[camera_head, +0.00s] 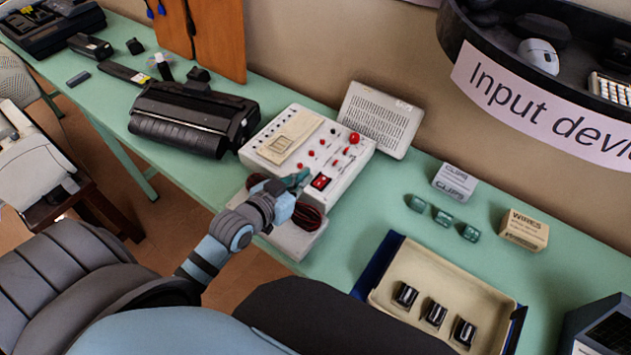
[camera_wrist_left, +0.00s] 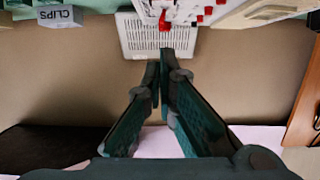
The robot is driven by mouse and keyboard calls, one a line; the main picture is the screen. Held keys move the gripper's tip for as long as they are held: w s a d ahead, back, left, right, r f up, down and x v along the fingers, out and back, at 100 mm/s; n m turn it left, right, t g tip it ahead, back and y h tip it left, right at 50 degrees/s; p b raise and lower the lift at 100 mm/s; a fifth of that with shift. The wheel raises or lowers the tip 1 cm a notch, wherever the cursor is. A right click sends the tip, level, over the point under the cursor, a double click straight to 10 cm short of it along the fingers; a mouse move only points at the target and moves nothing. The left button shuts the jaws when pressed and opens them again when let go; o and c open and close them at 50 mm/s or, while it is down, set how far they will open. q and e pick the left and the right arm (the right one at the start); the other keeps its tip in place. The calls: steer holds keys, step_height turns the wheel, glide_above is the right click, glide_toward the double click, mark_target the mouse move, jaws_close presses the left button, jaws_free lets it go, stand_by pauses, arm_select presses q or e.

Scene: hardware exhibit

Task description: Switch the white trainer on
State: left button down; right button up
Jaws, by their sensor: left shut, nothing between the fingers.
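The white trainer (camera_head: 340,148) stands on the green table, with red knobs and buttons on its top panel. A red rocker switch (camera_head: 320,182) in a dark frame sits near its front right edge; I cannot tell its position. My left gripper (camera_head: 300,178) is shut and empty, its fingertips just left of the switch in the head view; I cannot tell if they touch the trainer. In the left wrist view the shut fingers (camera_wrist_left: 160,68) point toward the trainer (camera_wrist_left: 190,12) at the top edge. My right gripper is not in view.
A perforated white panel (camera_head: 378,118) stands behind the trainer. A coiled dark cable (camera_head: 308,217) lies in front. A black printer (camera_head: 193,118) is to the left. A beige tray (camera_head: 440,278), small green blocks and boxes are to the right. Some table right of the trainer is clear.

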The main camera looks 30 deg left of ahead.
arm_select(q)
steer(key=b, duration=0.1)
glide_above(315, 193)
steer(key=w, duration=0.1)
step_height(315, 193, down, 2)
steer(key=shift+w+f, duration=0.1)
steer(key=shift+f, duration=0.05)
step_height(315, 193, down, 3)
steer(key=shift+r+b, duration=0.1)
steer(key=shift+b, duration=0.3)
steer(key=shift+s+f, duration=0.3)
steer(key=shift+f, duration=0.2)
steer(key=shift+s+f+b, duration=0.1)
steer(key=shift+f+b, duration=0.35)
steer(key=shift+s+f+b, duration=0.15)
steer(key=shift+f+b, duration=0.4)
steer(key=shift+b, duration=0.25)
steer(key=shift+s+r+p, duration=0.1)
steer(key=shift+r+p, duration=0.25)
steer(key=shift+r, duration=0.05)
steer(key=shift+r+p, duration=0.8)
steer(key=shift+r, duration=0.05)
